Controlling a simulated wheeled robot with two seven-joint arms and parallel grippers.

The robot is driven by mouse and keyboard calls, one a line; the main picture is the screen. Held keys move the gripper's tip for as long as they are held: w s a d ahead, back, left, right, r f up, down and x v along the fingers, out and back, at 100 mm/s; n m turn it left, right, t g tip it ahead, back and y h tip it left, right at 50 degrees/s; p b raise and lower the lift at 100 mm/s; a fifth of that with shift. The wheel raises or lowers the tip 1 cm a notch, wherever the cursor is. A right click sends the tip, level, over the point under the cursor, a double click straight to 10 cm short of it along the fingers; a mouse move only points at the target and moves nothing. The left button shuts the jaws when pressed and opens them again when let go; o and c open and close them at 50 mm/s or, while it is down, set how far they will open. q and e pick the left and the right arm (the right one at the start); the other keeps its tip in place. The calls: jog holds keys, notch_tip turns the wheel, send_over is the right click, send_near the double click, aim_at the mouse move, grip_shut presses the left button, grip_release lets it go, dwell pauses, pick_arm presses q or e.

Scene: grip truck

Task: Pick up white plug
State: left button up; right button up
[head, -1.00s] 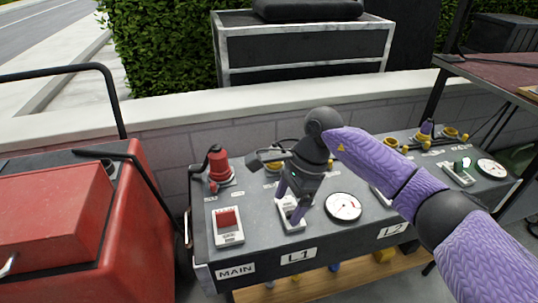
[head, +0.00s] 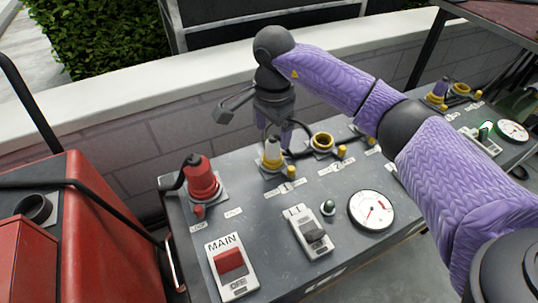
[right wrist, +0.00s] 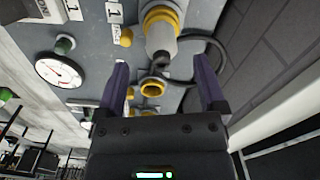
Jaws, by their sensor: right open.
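The white plug (head: 273,148) sits upright in a yellow socket on the panel of the grey box. It also shows in the right wrist view (right wrist: 161,36), with a grey-white body, a dark tip and a yellow ring at its base. My right gripper (head: 275,126) is over the plug, partly hiding its top in the head view. In the right wrist view the gripper (right wrist: 160,66) has its purple fingers apart, with the plug's dark end near the gap between them and nothing clamped. My left gripper is not in view.
A red plug (head: 201,176) stands left of the white one. An empty yellow socket (head: 321,142) with a black cable nearby is to the right. Switches (head: 312,232) and a round gauge (head: 371,210) lie in front. A low wall (head: 130,107) runs behind.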

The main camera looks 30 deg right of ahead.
aim_at(273, 147)
notch_tip(273, 147, down, 6)
jog(key=b, duration=0.3)
jog(key=shift+w+d+r, duration=0.1)
jog(key=shift+r, duration=0.15)
jog(key=shift+f, duration=0.15)
jog(key=shift+r, duration=0.2)
jog(key=shift+c, duration=1.5)
jog(key=c, duration=0.7)
grip_shut()
